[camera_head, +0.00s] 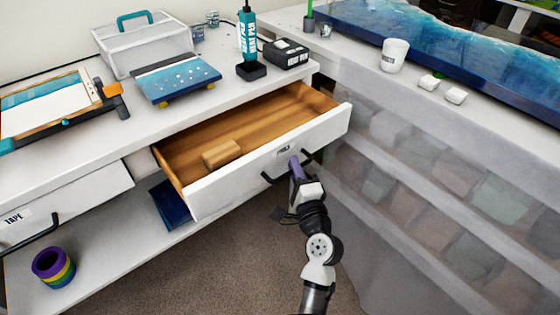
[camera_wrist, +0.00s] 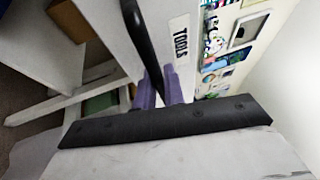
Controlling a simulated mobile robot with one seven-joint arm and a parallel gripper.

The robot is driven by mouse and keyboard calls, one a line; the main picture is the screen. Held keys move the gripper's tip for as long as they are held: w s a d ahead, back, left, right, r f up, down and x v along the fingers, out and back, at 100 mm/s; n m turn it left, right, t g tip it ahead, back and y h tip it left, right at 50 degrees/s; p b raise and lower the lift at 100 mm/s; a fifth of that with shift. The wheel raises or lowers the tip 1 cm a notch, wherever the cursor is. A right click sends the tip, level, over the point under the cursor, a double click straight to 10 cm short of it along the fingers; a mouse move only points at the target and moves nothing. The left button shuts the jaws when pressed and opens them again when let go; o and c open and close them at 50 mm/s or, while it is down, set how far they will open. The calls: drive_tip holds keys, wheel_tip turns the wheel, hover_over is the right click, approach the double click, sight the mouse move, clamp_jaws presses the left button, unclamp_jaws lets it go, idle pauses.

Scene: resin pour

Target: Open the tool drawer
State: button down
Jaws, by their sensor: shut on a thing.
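The tool drawer (camera_head: 240,180) is pulled well out from under the white workbench, and its wooden inside shows. A wooden block (camera_head: 221,153) lies in it towards the left. The drawer front carries a small label, which reads TOOLS in the wrist view (camera_wrist: 181,43), and a black bar handle (camera_head: 270,180). My gripper (camera_head: 297,170), with purple fingers, is at the handle, in front of the drawer. In the wrist view the fingers (camera_wrist: 160,90) are closed around the black handle (camera_wrist: 142,40). The fingertips are partly hidden by the handle.
A closed drawer labelled TAPE (camera_head: 60,205) is at the left. A tape roll (camera_head: 53,267) and a dark blue item (camera_head: 170,204) sit on the lower shelf. The right counter's clear-fronted bins (camera_head: 440,180) stand close beside the open drawer. Carpet (camera_head: 215,275) in front is clear.

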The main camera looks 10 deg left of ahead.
drive_tip(key=shift+s+d+b, duration=0.4)
drive_tip(key=shift+s+d, duration=0.65)
drive_tip(key=shift+d, duration=0.3)
drive_tip(key=c, duration=1.5)
unclamp_jaws()
